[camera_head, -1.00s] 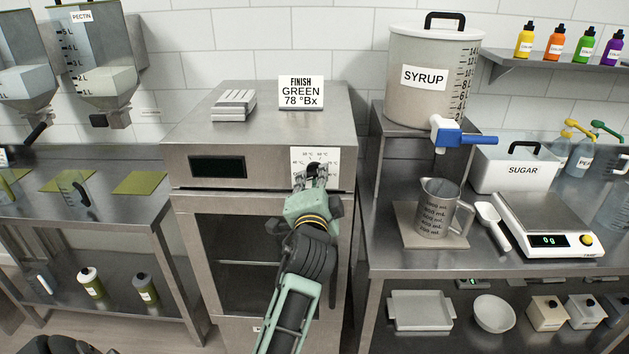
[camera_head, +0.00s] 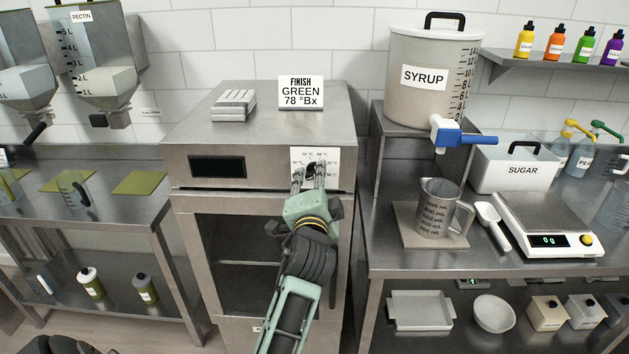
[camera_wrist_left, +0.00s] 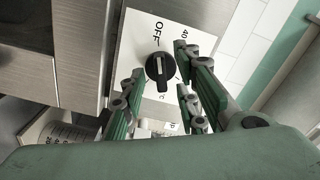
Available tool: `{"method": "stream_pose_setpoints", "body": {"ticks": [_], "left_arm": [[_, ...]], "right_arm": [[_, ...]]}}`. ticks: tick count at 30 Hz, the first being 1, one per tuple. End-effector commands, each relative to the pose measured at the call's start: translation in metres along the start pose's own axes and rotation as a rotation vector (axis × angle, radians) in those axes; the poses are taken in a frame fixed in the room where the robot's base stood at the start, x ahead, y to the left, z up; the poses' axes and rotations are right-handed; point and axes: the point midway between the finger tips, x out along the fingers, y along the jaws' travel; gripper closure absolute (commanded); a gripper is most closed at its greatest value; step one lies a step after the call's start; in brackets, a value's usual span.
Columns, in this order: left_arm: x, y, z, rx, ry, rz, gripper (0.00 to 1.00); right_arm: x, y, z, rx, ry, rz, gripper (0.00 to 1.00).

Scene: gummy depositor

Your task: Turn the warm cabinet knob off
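The warm cabinet (camera_head: 262,130) stands in the middle of the head view. Its black knob (camera_head: 311,171) sits on a white dial plate at the front's upper right and is partly hidden by my left gripper. My left gripper (camera_head: 309,177) is open, one finger on each side of the knob, with nothing held. In the left wrist view the knob (camera_wrist_left: 160,70) lies just beyond the spread fingertips (camera_wrist_left: 158,90), with gaps around it. The white line on the knob runs toward the side with the OFF mark. My right gripper is not in view.
The cabinet's display (camera_head: 217,167) is dark. A FINISH GREEN sign (camera_head: 301,93) stands on top. At right a steel table holds a measuring jug (camera_head: 436,210) and scale (camera_head: 548,222), below a SYRUP tank (camera_head: 428,78). A lower table with green sheets is at left.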

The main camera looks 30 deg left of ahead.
Motion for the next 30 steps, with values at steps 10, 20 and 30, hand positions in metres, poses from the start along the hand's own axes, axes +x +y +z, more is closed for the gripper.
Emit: {"method": "stream_pose_setpoints", "body": {"ticks": [10, 20, 30], "left_arm": [[-0.055, 0.002, 0.000, -0.001, 0.000, 0.004, 0.71], [-0.071, 0.001, 0.000, -0.001, 0.000, 0.001, 0.71], [-0.070, 0.001, 0.000, -0.001, -0.001, 0.001, 0.71]], "right_arm": [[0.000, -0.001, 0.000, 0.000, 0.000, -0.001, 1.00], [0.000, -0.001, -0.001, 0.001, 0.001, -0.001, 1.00], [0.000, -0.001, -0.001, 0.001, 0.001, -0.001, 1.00]]}}
